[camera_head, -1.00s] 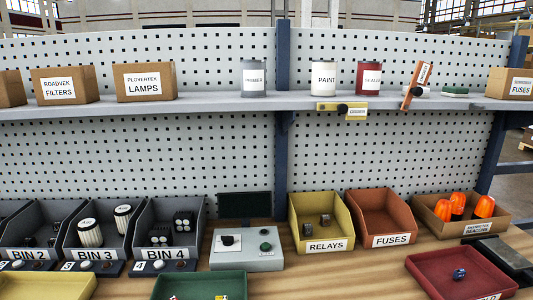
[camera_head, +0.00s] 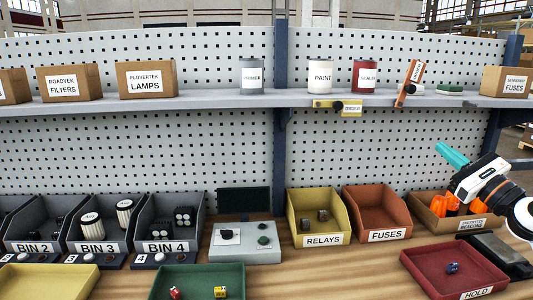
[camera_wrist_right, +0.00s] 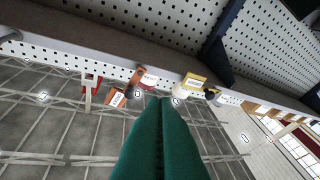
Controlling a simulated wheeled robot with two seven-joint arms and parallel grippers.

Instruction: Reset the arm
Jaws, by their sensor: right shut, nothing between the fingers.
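My right gripper (camera_head: 452,155) has teal fingers and shows at the right of the head view, raised in front of the pegboard and above the beacon box. Its fingers are shut together with nothing between them. In the right wrist view the teal fingers (camera_wrist_right: 160,140) lie side by side, with the shelf and its cans beyond them. The white and black wrist (camera_head: 482,180) hides part of the cardboard box of orange beacons (camera_head: 425,212). My left gripper is not in view.
The shelf (camera_head: 220,103) holds boxes and cans. On the bench stand grey bins (camera_head: 95,240), the yellow relays bin (camera_head: 291,225), the orange fuses bin (camera_head: 349,215), a grey control box (camera_head: 260,256), a green tray (camera_head: 240,280) and a red tray (camera_head: 425,283) holding a small blue part.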

